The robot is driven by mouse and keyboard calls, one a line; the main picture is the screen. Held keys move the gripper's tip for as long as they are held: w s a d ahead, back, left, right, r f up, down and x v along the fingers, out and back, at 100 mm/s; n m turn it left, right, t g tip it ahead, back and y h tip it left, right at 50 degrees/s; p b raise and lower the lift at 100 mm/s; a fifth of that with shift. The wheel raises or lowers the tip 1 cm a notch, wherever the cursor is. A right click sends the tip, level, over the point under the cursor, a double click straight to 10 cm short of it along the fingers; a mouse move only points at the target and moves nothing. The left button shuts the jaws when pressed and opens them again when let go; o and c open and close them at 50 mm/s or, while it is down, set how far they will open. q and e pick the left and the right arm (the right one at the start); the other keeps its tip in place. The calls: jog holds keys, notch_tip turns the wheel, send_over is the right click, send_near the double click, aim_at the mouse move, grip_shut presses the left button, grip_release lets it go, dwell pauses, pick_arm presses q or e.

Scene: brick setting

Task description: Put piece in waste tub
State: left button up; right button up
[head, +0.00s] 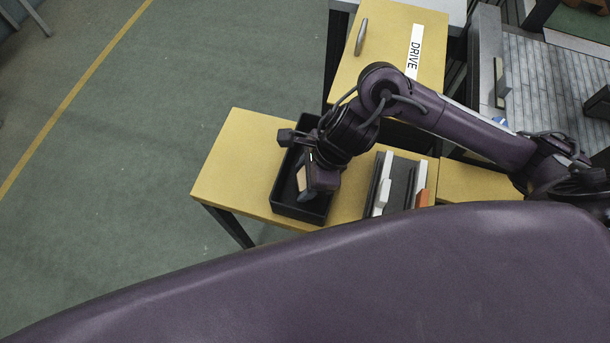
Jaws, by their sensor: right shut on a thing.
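The black open tub (297,212) stands on the yellow-topped table, left of the table's middle. My right gripper (303,182) reaches over it from the right and points down at the tub, with its tip over the tub's opening. It is shut on a piece (301,178), of which only a small pale tan face shows at the tip. The rest of the piece is hidden by the gripper. I cannot tell whether the piece touches the tub floor. My left gripper is not in view.
A dark rack (401,183) with white and orange items stands right of the tub on the yellow table (228,165). A yellow cabinet top (387,35) labelled DRIVE is behind. Open green floor (110,190) lies to the left. My purple body fills the front.

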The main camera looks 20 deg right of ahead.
jog(key=o, duration=1)
jog(key=v, duration=0.7)
jog(key=shift+d+r+p, duration=0.1)
jog(key=shift+r+p, duration=0.05)
jog(key=shift+p, duration=0.2)
jog(key=shift+r, duration=0.15)
jog(key=shift+s, duration=0.15)
